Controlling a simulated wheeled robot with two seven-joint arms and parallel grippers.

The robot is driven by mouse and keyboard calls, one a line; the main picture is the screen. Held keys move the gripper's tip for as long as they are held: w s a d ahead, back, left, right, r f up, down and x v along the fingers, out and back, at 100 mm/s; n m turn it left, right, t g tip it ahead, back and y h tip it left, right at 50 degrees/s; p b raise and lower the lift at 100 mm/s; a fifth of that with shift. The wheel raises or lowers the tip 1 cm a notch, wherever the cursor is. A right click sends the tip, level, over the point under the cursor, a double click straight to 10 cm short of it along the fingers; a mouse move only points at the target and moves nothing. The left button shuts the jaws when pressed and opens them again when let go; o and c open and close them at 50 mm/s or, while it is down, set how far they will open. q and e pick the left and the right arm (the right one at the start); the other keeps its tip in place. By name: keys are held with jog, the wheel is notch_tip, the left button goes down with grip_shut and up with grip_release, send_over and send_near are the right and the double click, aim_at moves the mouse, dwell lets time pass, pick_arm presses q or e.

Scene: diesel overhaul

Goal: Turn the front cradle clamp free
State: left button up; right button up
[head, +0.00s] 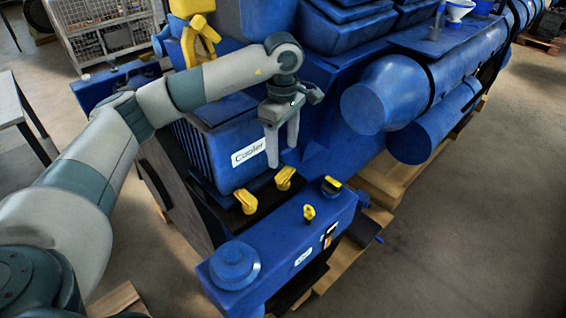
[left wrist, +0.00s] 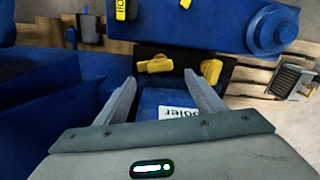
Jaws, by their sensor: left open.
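Two yellow clamp handles sit on the dark cradle edge at the foot of the blue cooler (head: 222,147): one handle (head: 285,178) to the right and one (head: 246,201) nearer the left. I cannot tell from the pictures which is the front clamp. My left gripper (head: 281,156) is open and empty, fingers pointing down in front of the cooler, just above the right handle. In the left wrist view one yellow handle (left wrist: 157,64) shows beyond and between the open fingertips, apart from them. The other handle (left wrist: 210,70) is just beyond the right finger. My right gripper is not in view.
A blue housing (head: 285,240) with a round cap and small yellow valves stands in front of the cooler. Big blue cylinders (head: 388,95) are at the right on wooden pallets. A wire cage (head: 105,30) and a table (head: 12,100) stand at left.

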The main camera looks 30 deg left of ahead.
aim_at(283, 172)
pick_arm(q)
notch_tip(283, 172, down, 6)
jog(key=shift+f+p, duration=0.2)
jog(key=shift+p, duration=0.95)
jog(key=shift+f, duration=0.6)
jog(key=shift+c, duration=0.5)
jog(key=c, duration=0.9)
jog(key=shift+c, duration=0.2)
